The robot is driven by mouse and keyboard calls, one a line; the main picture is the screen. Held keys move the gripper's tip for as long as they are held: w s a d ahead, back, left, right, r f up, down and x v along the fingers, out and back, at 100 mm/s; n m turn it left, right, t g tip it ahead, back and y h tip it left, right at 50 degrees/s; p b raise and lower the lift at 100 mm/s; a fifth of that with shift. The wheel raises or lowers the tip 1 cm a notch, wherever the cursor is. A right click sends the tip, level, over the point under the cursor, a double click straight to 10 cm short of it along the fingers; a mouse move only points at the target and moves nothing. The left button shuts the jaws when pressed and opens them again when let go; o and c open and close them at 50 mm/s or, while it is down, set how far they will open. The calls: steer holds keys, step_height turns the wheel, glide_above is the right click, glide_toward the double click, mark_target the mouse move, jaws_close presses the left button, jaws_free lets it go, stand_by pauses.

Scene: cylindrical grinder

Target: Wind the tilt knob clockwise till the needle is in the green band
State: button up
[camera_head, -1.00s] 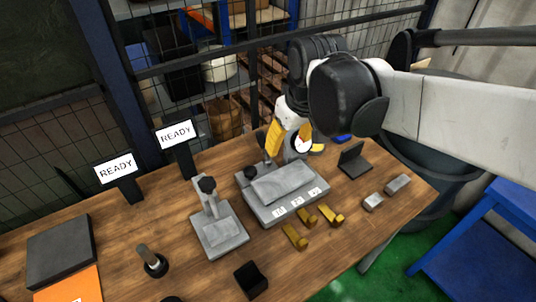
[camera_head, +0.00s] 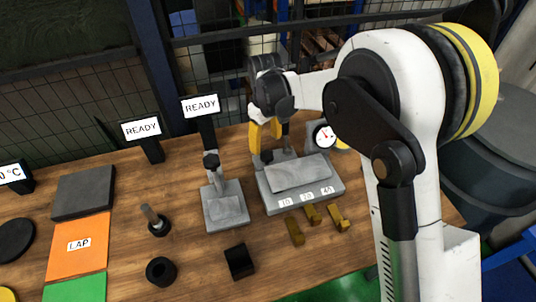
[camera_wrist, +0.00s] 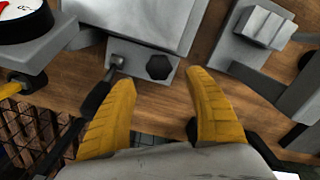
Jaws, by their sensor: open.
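The machine (camera_head: 325,190) is a grey block with a raised grey slab and labels 10, 20 and 40. Its black knob (camera_head: 267,157) sits at the back left corner; in the wrist view the six-sided knob (camera_wrist: 159,67) shows between my fingertips. The round white gauge (camera_head: 324,135) stands behind the machine to the right. It shows in part in the wrist view (camera_wrist: 25,12), with a red needle; a green band cannot be made out. My gripper (camera_wrist: 160,80) has yellow fingers, open, one on each side of the knob; contact and height cannot be told.
A grey stand (camera_head: 226,205) is left of the machine. Several brass pieces (camera_head: 313,213) lie in front. Two READY signs (camera_head: 200,106) and a mesh fence are behind.

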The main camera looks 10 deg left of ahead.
mark_target(266, 153)
step_height(266, 153, down, 6)
steer(key=shift+f+b, duration=0.15)
steer(key=shift+b, duration=0.65)
steer(key=c, duration=1.2)
